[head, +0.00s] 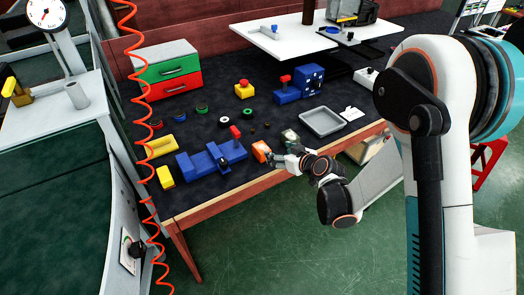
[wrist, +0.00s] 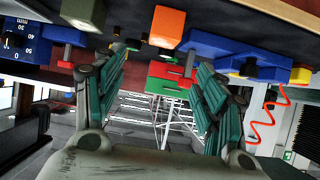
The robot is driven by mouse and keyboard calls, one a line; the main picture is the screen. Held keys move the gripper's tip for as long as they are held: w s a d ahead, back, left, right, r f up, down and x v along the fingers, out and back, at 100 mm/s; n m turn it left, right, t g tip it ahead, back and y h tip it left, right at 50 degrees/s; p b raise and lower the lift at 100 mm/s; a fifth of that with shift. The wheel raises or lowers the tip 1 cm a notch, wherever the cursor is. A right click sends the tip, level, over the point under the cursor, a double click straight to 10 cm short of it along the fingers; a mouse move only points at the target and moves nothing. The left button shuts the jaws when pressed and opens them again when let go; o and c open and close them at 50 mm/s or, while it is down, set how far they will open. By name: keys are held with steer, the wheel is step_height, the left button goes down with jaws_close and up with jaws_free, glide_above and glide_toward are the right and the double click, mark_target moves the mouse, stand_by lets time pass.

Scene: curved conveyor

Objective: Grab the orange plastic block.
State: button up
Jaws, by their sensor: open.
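The orange plastic block (head: 260,152) stands near the front edge of the dark-topped workbench, right of a blue vise-like tool (head: 205,160). My gripper (head: 276,157) is just right of the block in the head view, at about bench-top height. In the wrist view, which looks upside down, the orange block (wrist: 167,27) shows at the top, beyond the fingertips and roughly between them sideways. My gripper (wrist: 155,58) is open there, with nothing between its green-padded fingers. Whether a finger touches the block cannot be told.
A grey tray (head: 322,122) and a small pale-green item (head: 289,137) are to the right. Yellow blocks (head: 165,177) lie at the left. A green-and-red drawer box (head: 166,70) stands behind. A red coiled hose (head: 146,120) hangs at the bench's left.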

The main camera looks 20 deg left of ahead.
mark_target(262, 148)
steer(key=b+x, duration=0.2)
steer(key=x, duration=0.7)
steer(key=shift+s, duration=0.2)
steer(key=b+x, duration=0.3)
steer(key=x, duration=0.1)
steer(key=shift+a+f, duration=0.2)
steer(key=shift+f, duration=0.15)
steer(key=shift+w+a, duration=0.3)
steer(key=c, duration=1.2)
